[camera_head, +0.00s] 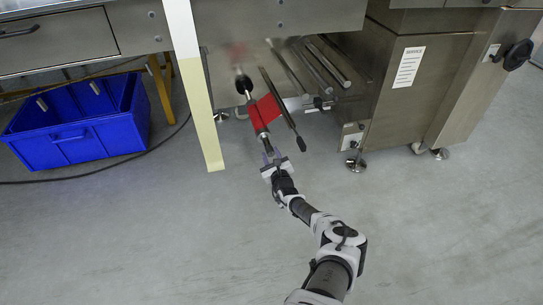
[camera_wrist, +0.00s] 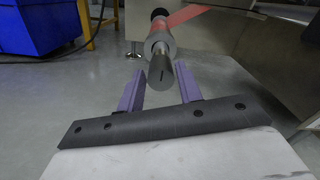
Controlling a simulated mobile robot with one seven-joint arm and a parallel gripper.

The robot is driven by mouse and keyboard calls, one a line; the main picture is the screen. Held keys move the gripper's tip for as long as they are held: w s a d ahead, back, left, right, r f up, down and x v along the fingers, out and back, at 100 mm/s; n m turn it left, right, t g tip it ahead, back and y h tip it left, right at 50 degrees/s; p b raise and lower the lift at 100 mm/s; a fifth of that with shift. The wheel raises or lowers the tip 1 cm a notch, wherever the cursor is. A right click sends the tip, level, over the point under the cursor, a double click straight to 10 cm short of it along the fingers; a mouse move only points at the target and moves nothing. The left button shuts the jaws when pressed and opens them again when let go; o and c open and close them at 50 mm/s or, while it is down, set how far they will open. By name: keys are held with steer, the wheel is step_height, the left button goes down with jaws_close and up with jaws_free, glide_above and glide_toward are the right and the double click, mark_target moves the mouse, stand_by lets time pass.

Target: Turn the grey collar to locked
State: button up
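The grey collar (camera_wrist: 160,42) sits around a dark grey shaft (camera_wrist: 161,72) in the wrist view. The shaft's round end faces my wrist camera and has a short dark line on it. In the head view the collar (camera_head: 262,134) is small, just in front of the red film (camera_head: 268,109). I cannot tell from its look whether it is locked. My gripper (camera_wrist: 159,68) is open, its two purple fingers on either side of the shaft's end, short of the collar. I see no contact. In the head view my gripper (camera_head: 270,156) is at the shaft's near end.
A dark bar (camera_head: 283,112) runs close along the right of the film. A yellow-white post (camera_head: 200,105) stands to the left, with a blue crate (camera_head: 72,146) beyond it. The steel machine cabinet (camera_head: 405,100) is to the right. The floor in front is clear.

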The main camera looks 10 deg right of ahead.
steer(key=shift+o, duration=1)
steer(key=shift+s, duration=0.1)
steer(key=s+p, duration=0.6)
steer(key=s, duration=0.7)
steer(key=shift+s+d, duration=0.2)
steer(key=shift+s, duration=0.1)
